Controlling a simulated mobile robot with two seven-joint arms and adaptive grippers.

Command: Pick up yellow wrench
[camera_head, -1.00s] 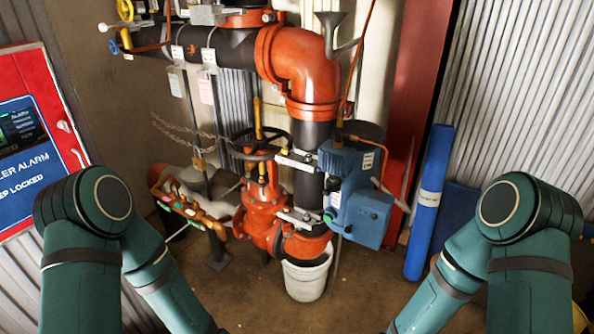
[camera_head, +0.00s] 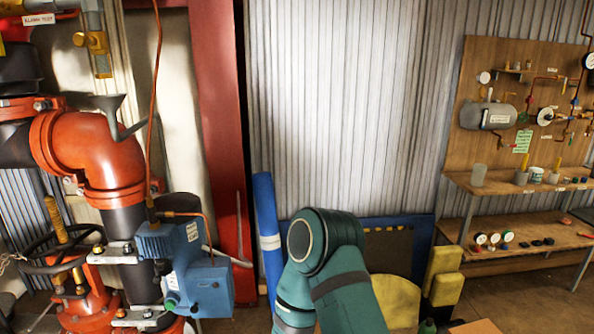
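I cannot make out a yellow wrench in the head view. One of my arms rises from the bottom middle; its elbow and upper links show, but its gripper lies out of the picture. My other arm and its gripper are out of view too. The wooden workbench (camera_head: 519,181) at the right has an upper shelf and a lower shelf (camera_head: 480,256) with small items, none of them clearly a wrench.
Orange pipework (camera_head: 100,148) with a blue box (camera_head: 205,285) stands at the left. A blue roll (camera_head: 268,235) leans by the red column (camera_head: 217,130). Yellow blocks (camera_head: 444,272) and a rounded yellow thing (camera_head: 398,300) stand low between my arm and the workbench.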

